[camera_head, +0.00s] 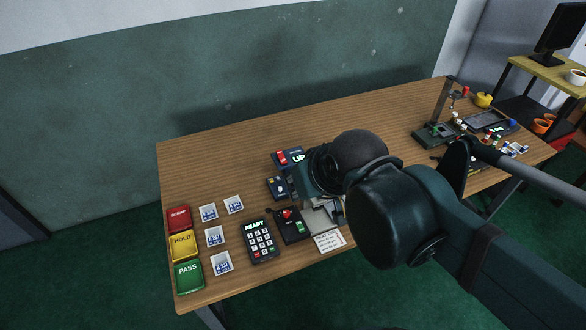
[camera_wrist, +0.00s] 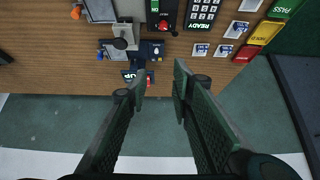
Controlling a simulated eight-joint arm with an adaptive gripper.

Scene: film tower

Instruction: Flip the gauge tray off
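A dark blue box (camera_head: 289,158) with a red switch (camera_head: 281,157) and a lit "UP" display (camera_head: 298,158) stands at the back of the table, just left of my gripper. In the wrist view the "UP" display (camera_wrist: 130,75) lies left of my fingers, near the table edge. I cannot tell for sure which part is the gauge tray. A grey metal fixture (camera_head: 318,217) is partly hidden under my arm; it also shows in the wrist view (camera_wrist: 124,36). My gripper (camera_wrist: 160,92) is open and empty, its two fingers apart. In the head view my arm hides its fingertips.
A black box with a red knob (camera_head: 287,213) and a keypad reading "READY" (camera_head: 260,240) stand in front. Red, yellow and green trays (camera_head: 188,275) and several white cards (camera_head: 214,236) lie left. Another device (camera_head: 436,132) stands at the right.

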